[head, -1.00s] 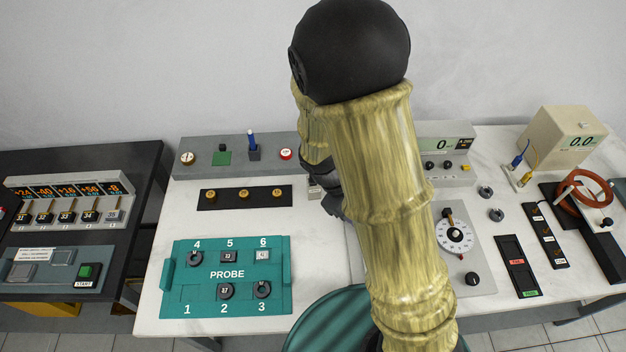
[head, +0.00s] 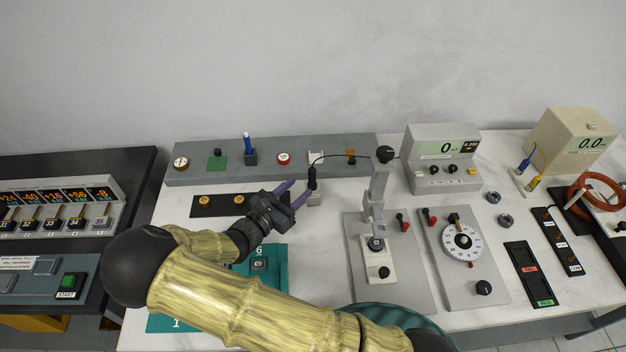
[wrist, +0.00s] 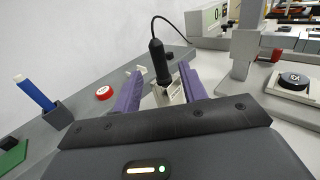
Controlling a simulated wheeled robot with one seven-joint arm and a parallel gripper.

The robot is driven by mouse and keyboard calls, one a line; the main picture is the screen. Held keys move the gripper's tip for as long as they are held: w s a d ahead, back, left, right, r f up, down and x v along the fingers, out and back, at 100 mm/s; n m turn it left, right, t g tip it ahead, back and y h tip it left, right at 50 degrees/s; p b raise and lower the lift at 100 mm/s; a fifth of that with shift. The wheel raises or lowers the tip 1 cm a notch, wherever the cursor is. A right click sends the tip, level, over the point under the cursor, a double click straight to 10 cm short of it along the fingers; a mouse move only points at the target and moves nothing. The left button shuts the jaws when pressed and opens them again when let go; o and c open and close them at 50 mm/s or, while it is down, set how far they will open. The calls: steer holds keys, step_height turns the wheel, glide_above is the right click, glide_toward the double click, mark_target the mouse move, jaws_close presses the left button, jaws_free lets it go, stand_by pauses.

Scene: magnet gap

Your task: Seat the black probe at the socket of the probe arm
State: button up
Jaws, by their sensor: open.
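The black probe (head: 312,179) stands upright in a small pale holder (head: 314,199) at the back middle of the bench, with a thin black cable curving from its top. My gripper (head: 302,187) is open, its two purple fingers pointing at the probe. In the wrist view the probe (wrist: 159,62) shows between the fingertips, with a finger on either side; I cannot tell whether either touches. The grey probe arm (head: 376,195) stands upright to the right on a grey plate, with a black knob on top. I cannot make out its socket clearly.
A meter reading 0 (head: 443,150) stands behind and right of the probe arm. A long grey rack (head: 225,170) with a blue pen and a red button runs along the back. A teal tray (head: 277,277) lies under my arm. A dial plate (head: 490,290) is right.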

mark_target(312, 175)
steer(key=shift+x, duration=0.9)
steer(key=p+x, duration=0.1)
steer(key=x, duration=0.4)
steer(key=shift+w+d+p, duration=0.1)
steer(key=shift+w+p, duration=0.1)
steer(key=shift+p, duration=0.2)
steer(key=shift+c, duration=0.4)
jaws_close()
